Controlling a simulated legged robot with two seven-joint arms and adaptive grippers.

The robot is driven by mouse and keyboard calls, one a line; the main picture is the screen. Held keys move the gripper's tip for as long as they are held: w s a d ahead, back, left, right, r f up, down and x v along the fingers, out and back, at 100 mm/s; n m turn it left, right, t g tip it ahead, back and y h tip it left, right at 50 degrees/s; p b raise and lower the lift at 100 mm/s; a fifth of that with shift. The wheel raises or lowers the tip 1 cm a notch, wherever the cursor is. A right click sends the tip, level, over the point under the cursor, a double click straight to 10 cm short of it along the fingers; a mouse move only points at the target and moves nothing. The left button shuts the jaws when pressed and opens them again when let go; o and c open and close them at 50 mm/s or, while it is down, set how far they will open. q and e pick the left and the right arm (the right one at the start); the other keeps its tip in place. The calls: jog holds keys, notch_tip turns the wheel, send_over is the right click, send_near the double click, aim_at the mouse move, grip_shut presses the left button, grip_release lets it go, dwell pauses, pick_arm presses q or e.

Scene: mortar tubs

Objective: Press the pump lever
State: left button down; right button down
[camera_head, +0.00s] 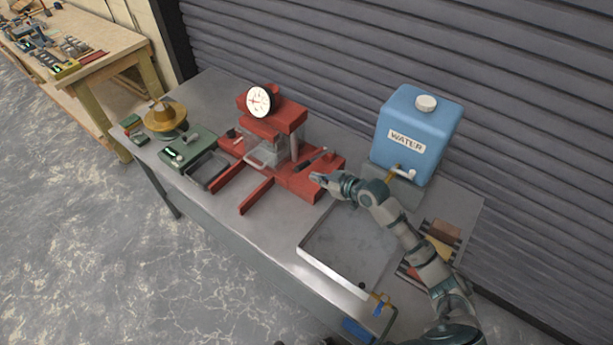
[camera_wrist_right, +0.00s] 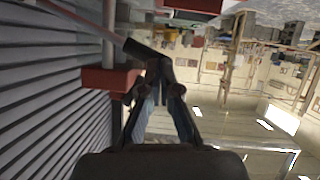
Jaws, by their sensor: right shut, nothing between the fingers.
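The red press (camera_head: 272,122) with a round white gauge stands on the metal workbench. Its pump lever (camera_head: 312,159), with a dark grip, sticks out at the press's right side, above the red base. My right gripper (camera_head: 317,178) is shut and empty, close beside the lever and over the right end of the red base. In the right wrist view the closed fingertips (camera_wrist_right: 160,70) are close to the dark end of a bar, which looks like the lever (camera_wrist_right: 142,49). I cannot tell whether they touch. My left gripper is not in view.
A blue water container (camera_head: 416,130) stands at the back right. A shallow metal tray (camera_head: 345,283) lies in front of it. A green scale (camera_head: 188,148) and an ochre round item (camera_head: 165,118) are at the left. A ribbed shutter wall (camera_head: 350,50) closes off the back.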

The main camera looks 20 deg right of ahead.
jog(key=shift+v, duration=1.25)
jog(key=shift+r, duration=0.2)
jog(key=shift+a+f, duration=0.1)
